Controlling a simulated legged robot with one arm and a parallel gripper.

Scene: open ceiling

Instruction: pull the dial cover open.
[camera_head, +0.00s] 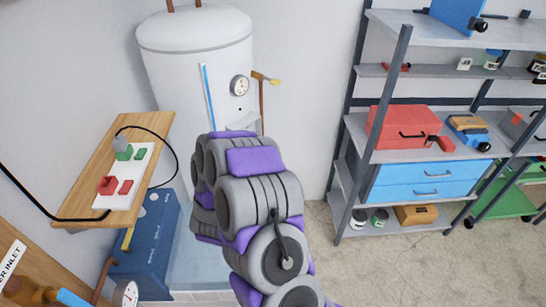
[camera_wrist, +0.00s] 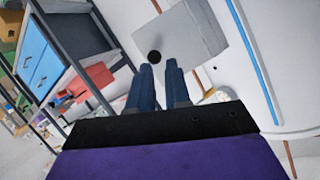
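A white tank (camera_head: 198,60) stands against the wall, with a round dial (camera_head: 239,85) on its front. Below the dial a light grey plate (camera_head: 241,118), which looks like the dial cover, shows partly above my arm. In the wrist view a grey square plate (camera_wrist: 190,38), probably the same cover, lies just beyond my fingers, with a round black knob or spot (camera_wrist: 154,57) at its edge. My gripper (camera_wrist: 159,66) has two dark blue fingers apart, with nothing seen between them. The knob appears near the fingertips; I cannot tell if they touch. My arm hides the gripper in the head view.
A yellow-handled valve (camera_head: 266,78) sits right of the dial. A blue strip (camera_head: 208,97) runs down the tank. A wooden board (camera_head: 90,180) with switches is at left, above a blue box (camera_head: 150,240). Metal shelves (camera_head: 372,115) stand at right. Floor between is clear.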

